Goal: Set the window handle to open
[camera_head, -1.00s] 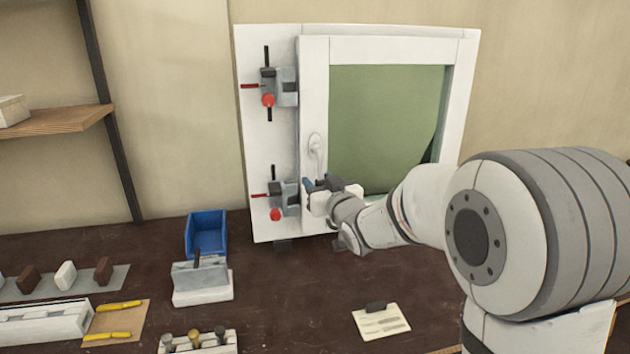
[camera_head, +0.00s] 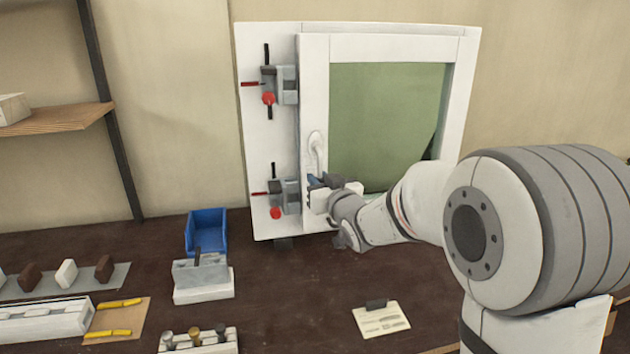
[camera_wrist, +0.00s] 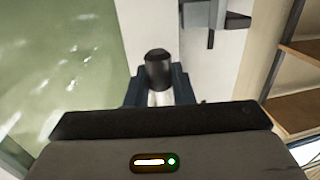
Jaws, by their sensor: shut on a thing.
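The white window handle (camera_head: 316,150) sits on the left stile of the white window frame (camera_head: 387,50) and its lever points straight down. My gripper (camera_head: 316,182) is at the lower end of the lever, with its blue fingers shut on it. In the wrist view, my gripper's fingers (camera_wrist: 158,90) close on the handle from both sides. A dark rounded end (camera_wrist: 158,68) stands out between them, with a bit of white below it. The part of the handle inside the fingers is mostly hidden.
Two clamps with red knobs, an upper one (camera_head: 286,85) and a lower one (camera_head: 288,196), stand just left of the handle. A blue bin (camera_head: 207,232), a grey-and-white fixture (camera_head: 203,280) and a card (camera_head: 381,322) are on the dark bench. A shelf (camera_head: 60,118) is at left.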

